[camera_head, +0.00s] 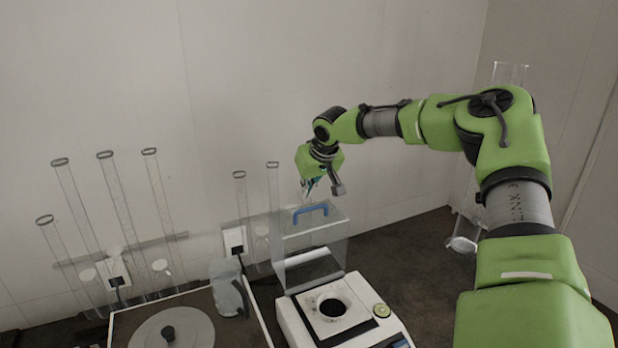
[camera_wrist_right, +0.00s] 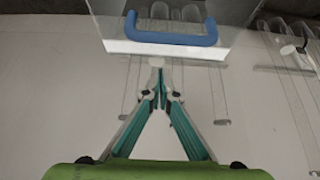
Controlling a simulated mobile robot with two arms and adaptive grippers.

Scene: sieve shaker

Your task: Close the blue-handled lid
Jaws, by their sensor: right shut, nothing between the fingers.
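The clear lid (camera_head: 312,250) with its blue handle (camera_head: 311,211) stands raised at the back of the white sieve shaker (camera_head: 352,318). The shaker's top, with a dark round opening (camera_head: 333,307), is uncovered. My right gripper (camera_head: 309,192) is above the lid, close to the blue handle. In the right wrist view the gripper (camera_wrist_right: 158,66) is shut and empty, its fingertips just short of the lid edge, and the blue handle (camera_wrist_right: 168,38) lies beyond them. I cannot tell whether the fingers touch the lid. My left gripper is not in view.
A tray table (camera_head: 262,325) at the left holds a round grey lid with a black knob (camera_head: 168,332) and a clear jug (camera_head: 229,288). Several clear tubes (camera_head: 122,205) lean at the back wall.

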